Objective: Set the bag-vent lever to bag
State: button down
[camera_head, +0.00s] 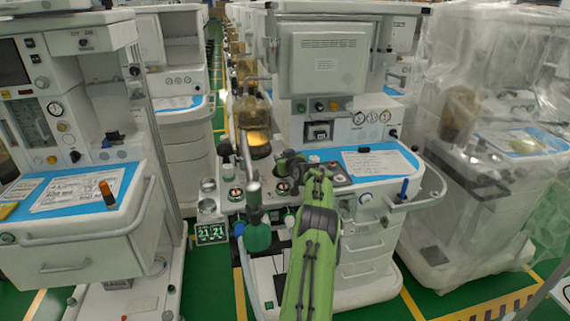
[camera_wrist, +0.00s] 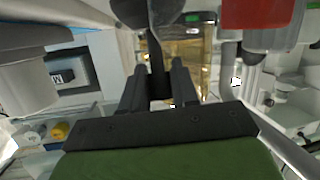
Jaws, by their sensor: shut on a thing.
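My gripper (camera_wrist: 158,82) shows in the wrist view with its two dark fingers closed around a narrow dark lever (camera_wrist: 157,48), which appears to be the bag-vent lever. The lever runs up between the fingers toward a rounded dark part at the top edge. In the head view my green arm reaches up to the middle anaesthesia cart (camera_head: 352,225), and its end is by the cart's left side. There the arm covers much of the lever area, and I cannot tell the lever's bag or vent setting.
A grey upright cylinder with a green base (camera_head: 257,237) stands in front of the cart, left of my arm. Dials and an amber-lit canister (camera_head: 257,140) are close to the arm's end. Another cart (camera_head: 75,225) is at left, and a plastic-wrapped cart (camera_head: 490,190) is at right.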

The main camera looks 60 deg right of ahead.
jog(key=shift+r, duration=0.1)
dwell(0.3)
jog(key=c, duration=0.9)
grip_release()
jog(key=shift+c, duration=0.2)
jog(key=v, duration=1.5)
jog(key=shift+s+a, duration=0.25)
jog(key=shift+a, duration=0.05)
